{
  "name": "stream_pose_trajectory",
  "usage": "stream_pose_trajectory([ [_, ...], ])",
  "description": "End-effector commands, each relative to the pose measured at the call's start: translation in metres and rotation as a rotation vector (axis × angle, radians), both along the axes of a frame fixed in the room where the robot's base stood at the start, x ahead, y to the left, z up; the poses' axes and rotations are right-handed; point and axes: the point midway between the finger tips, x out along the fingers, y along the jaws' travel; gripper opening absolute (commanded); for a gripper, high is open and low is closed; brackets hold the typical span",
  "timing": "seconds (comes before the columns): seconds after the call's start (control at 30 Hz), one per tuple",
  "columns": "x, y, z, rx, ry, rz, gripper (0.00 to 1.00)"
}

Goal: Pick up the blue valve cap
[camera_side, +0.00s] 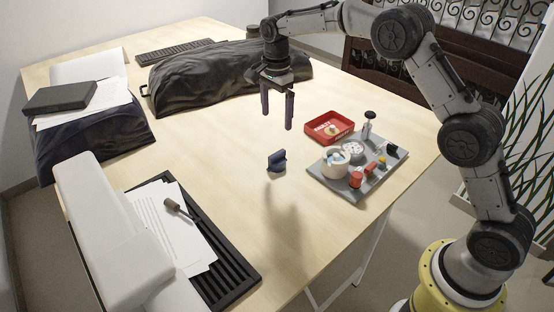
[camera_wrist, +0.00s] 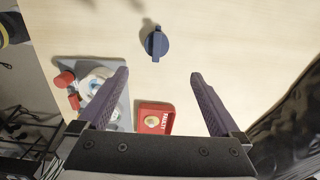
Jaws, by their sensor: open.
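The blue valve cap (camera_side: 277,160) lies on the bare wooden table, left of the grey tray. It is dark blue, with a round base and a raised ridge across it. In the wrist view the cap (camera_wrist: 155,43) sits beyond my fingertips, near the middle line between them. My gripper (camera_side: 277,121) is open and empty, pointing down above the table. It is apart from the cap. Both fingers of my gripper (camera_wrist: 159,75) show in the wrist view with a wide gap.
A grey tray (camera_side: 377,180) holds a white round part, red pieces and other small parts. A red bin (camera_side: 346,135) with a small round piece stands behind it. A black covered shape (camera_side: 215,75) lies at the back. Papers (camera_side: 165,228) and a brown-handled tool (camera_side: 178,208) lie left. Table around the cap is clear.

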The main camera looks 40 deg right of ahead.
Motion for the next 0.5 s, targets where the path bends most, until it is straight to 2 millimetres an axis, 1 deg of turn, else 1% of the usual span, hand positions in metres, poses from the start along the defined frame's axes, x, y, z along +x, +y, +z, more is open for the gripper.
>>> stream_pose_trajectory([
  [0.17, -0.002, 0.000, -0.029, 0.000, 0.007, 0.001, 1.00],
  [0.3, -0.002, 0.001, -0.056, 0.000, 0.007, 0.001, 1.00],
  [0.4, -0.002, 0.001, -0.070, 0.000, 0.004, 0.001, 1.00],
  [0.5, -0.002, 0.001, -0.079, 0.000, 0.004, 0.001, 1.00],
])
